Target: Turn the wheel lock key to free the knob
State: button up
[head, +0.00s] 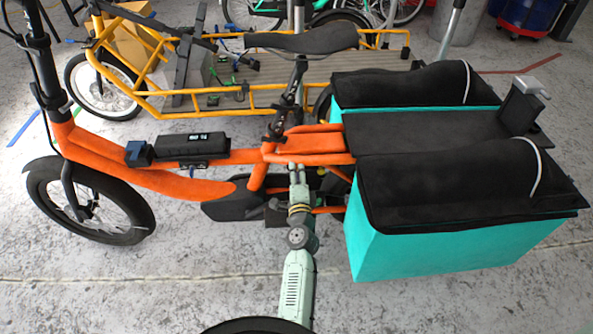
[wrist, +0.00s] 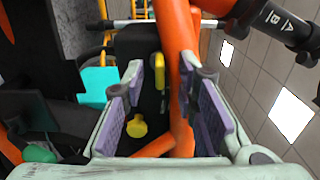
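In the wrist view, a round yellow piece (wrist: 137,127) with a short stem sits against a dark housing (wrist: 142,52). An upright yellow piece (wrist: 159,72) is farther up on the same housing. I cannot tell which one is the key and which the knob. My gripper (wrist: 162,82) is open, its purple-padded fingers on either side of these pieces, with nothing clasped. In the head view, my gripper (head: 296,172) is at the orange bike's middle, under the saddle.
The orange bike frame (head: 165,180) runs close to my gripper, and an orange tube (wrist: 176,32) passes near its right finger. Teal cargo boxes (head: 440,250) stand right of my arm. A yellow cargo bike (head: 190,108) stands behind. The floor at the front left is clear.

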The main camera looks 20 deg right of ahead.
jog(key=v, duration=0.7)
jog(key=shift+s+a+r, duration=0.1)
